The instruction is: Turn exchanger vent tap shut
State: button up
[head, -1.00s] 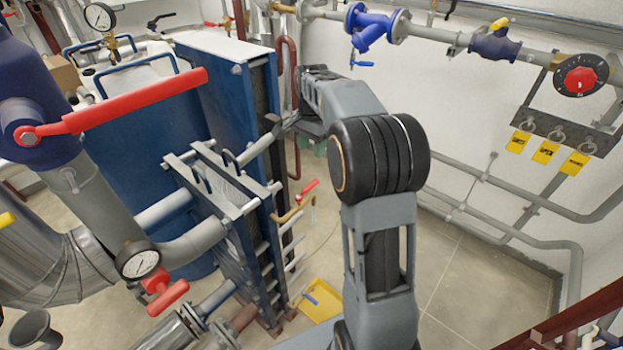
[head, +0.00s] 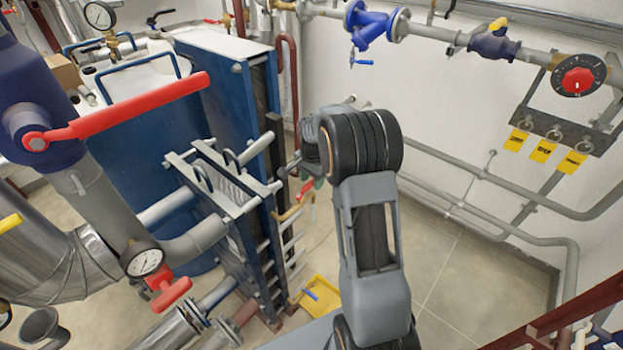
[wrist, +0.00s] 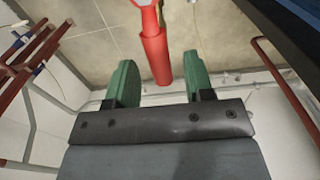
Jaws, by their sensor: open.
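The vent tap has a small red lever handle (head: 307,190) on a brass pipe (head: 288,213), at the side of the blue plate exchanger (head: 225,90). In the wrist view the red handle (wrist: 154,55) lies lengthwise between the two green fingers, its grip end pointing towards my gripper (wrist: 158,70). The fingers stand apart with space on both sides of the handle. I cannot tell how deep the handle sits between them. In the head view my gripper (head: 296,168) is just above the handle, partly hidden behind my arm.
A large red lever (head: 135,108) on a blue valve stands at the left. A yellow tray (head: 320,295) lies on the floor below the tap. Grey pipes (head: 480,175) run along the right wall. A dark red pipe (wrist: 285,75) passes right of my fingers in the wrist view.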

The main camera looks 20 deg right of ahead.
jog(key=shift+f, duration=0.1)
grip_shut()
dwell(0.5)
